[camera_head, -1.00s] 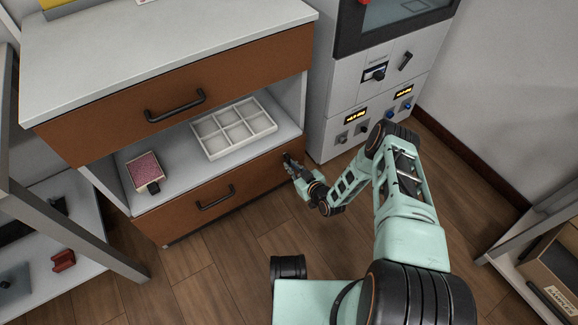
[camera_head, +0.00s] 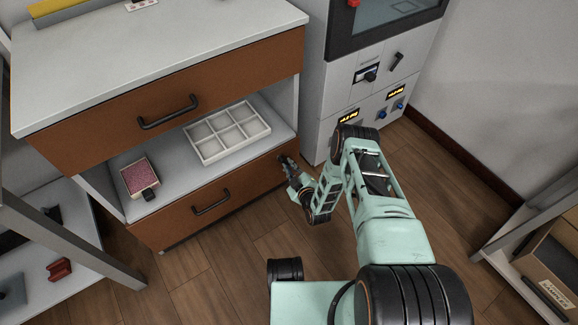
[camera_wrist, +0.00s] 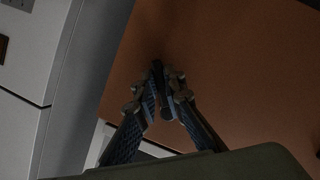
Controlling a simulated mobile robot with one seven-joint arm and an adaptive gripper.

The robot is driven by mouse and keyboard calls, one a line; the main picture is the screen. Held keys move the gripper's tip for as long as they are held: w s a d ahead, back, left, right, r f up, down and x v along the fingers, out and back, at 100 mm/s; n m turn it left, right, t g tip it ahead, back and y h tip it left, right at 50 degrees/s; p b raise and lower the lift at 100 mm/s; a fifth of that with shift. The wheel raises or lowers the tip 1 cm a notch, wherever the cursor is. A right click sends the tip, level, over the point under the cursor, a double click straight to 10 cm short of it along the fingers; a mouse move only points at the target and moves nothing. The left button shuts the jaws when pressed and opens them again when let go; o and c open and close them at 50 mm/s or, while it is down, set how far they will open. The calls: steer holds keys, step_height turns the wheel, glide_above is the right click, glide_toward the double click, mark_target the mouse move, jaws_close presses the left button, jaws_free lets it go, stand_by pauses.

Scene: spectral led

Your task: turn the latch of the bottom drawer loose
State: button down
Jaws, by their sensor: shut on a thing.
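The bottom drawer (camera_head: 190,220) has a brown front with a black bar handle (camera_head: 211,202), and it looks shut. My gripper (camera_head: 284,160) is at the upper right corner of this drawer front. In the wrist view my gripper (camera_wrist: 160,95) has its two fingers closed together on a small dark piece, the latch (camera_wrist: 157,68), against the brown front (camera_wrist: 230,70). The fingers hide most of the latch, so I cannot tell its exact angle.
Above the drawer is an open shelf with a white divided tray (camera_head: 228,134) and a small pink-filled box (camera_head: 140,178). A grey-white machine (camera_head: 375,75) stands close to the right of the cabinet. Wooden floor in front is clear.

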mark_target(287, 144)
stand_by(0.3)
steer(key=c, duration=2)
jaws_free()
steer(key=shift+r, duration=0.15)
steer(key=r, duration=0.9)
steer(key=shift+w+d+r, duration=0.1)
steer(key=shift+w+d, duration=0.05)
steer(key=shift+w, duration=0.2)
steer(key=shift+s+r, duration=0.15)
steer(key=shift+r, duration=0.3)
steer(key=shift+s+f, duration=0.1)
